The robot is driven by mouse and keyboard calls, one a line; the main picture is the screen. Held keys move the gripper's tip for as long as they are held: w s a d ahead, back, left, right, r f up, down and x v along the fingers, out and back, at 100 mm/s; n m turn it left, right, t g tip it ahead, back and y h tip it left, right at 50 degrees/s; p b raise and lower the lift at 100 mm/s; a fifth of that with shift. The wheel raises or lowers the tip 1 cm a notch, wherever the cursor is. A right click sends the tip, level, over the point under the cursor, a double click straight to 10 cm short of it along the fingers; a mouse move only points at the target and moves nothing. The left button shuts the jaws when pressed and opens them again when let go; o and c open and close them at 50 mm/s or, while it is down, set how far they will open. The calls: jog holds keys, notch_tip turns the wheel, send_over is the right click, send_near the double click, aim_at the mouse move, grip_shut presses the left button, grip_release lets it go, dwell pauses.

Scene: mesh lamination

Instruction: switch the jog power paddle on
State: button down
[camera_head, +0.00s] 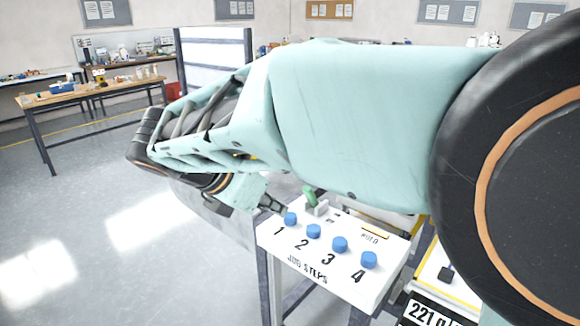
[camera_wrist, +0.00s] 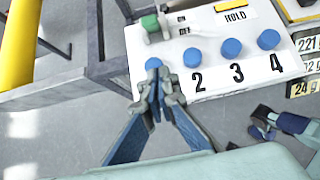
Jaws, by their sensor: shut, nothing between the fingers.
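The jog power paddle, with a green handle (camera_head: 311,195), stands on a grey bracket at the far left part of the white panel (camera_head: 345,282). In the wrist view the green handle (camera_wrist: 150,23) is near the top, beyond the first blue button (camera_wrist: 152,64). My gripper (camera_head: 280,209) is shut and empty at the left edge of the panel, close to button 1 and a short way from the paddle. In the wrist view my fingertips (camera_wrist: 158,80) overlap button 1's near side. I cannot tell whether they touch it.
Blue buttons 2 (camera_head: 313,231), 3 (camera_head: 340,244) and 4 (camera_head: 369,260) run rightward along the panel, marked "JOG STEPS". A yellow-and-white HOLD label (camera_wrist: 235,15) lies behind them. A yellow post (camera_wrist: 18,40) stands at the left in the wrist view. Open floor lies left.

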aim_at(311, 198)
jog(key=x, duration=0.4)
jog(key=shift+s, duration=0.1)
jog(key=shift+w+d+r, duration=0.3)
jog(key=shift+w, duration=0.15)
jog(key=shift+w+d+r, duration=0.35)
jog(key=shift+w, duration=0.15)
jog(key=shift+w+d+r, duration=0.35)
jog(key=shift+w+d, duration=0.1)
jog(key=shift+w, duration=0.05)
jog(key=shift+r+p, duration=0.1)
jog(key=shift+p, duration=0.3)
